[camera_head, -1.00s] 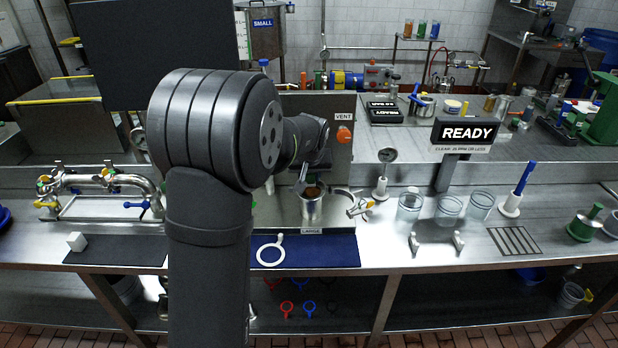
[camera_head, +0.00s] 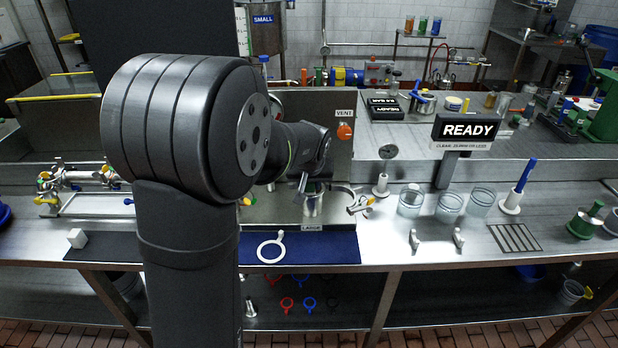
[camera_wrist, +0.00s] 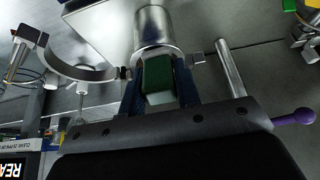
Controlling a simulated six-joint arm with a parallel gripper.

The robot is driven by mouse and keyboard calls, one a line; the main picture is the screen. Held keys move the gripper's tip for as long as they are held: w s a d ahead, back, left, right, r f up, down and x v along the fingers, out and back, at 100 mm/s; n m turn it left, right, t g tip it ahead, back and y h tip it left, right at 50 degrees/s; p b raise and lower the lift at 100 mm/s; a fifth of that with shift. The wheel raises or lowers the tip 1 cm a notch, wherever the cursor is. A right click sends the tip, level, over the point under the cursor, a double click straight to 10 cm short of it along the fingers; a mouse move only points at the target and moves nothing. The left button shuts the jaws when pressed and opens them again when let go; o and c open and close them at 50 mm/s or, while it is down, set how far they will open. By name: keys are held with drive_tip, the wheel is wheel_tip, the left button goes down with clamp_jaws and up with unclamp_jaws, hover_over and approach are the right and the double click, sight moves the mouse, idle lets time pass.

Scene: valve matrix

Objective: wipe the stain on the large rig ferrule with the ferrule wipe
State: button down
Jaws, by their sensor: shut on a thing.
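The large rig ferrule looks to be the upright metal cylinder (camera_head: 312,207) behind the LARGE label; in the wrist view it is the shiny cylinder (camera_wrist: 154,30) at top centre. My gripper (camera_wrist: 160,88) is shut on the ferrule wipe, a green block with a pale underside (camera_wrist: 157,76), between two dark blue fingers. The wipe is right at the cylinder's near end and overlaps it in the wrist view; I cannot tell if they touch. In the head view my gripper (camera_head: 304,184) is at the cylinder's top. No stain shows now; that end is mostly hidden.
An open metal ring clamp (camera_wrist: 78,55) is beside the cylinder. A purple-knobbed handle (camera_wrist: 292,117) is at the right of the wrist view. A white ring tool (camera_head: 270,249) lies on the blue mat (camera_head: 335,250) in front.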

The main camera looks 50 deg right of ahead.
drive_tip(key=shift+s+a, duration=0.35)
drive_tip(key=shift+s, duration=0.05)
drive_tip(key=shift+r, duration=3)
drive_tip(key=shift+r, duration=0.1)
drive_tip(key=shift+r, duration=1.4)
drive_tip(key=shift+w+a, duration=0.1)
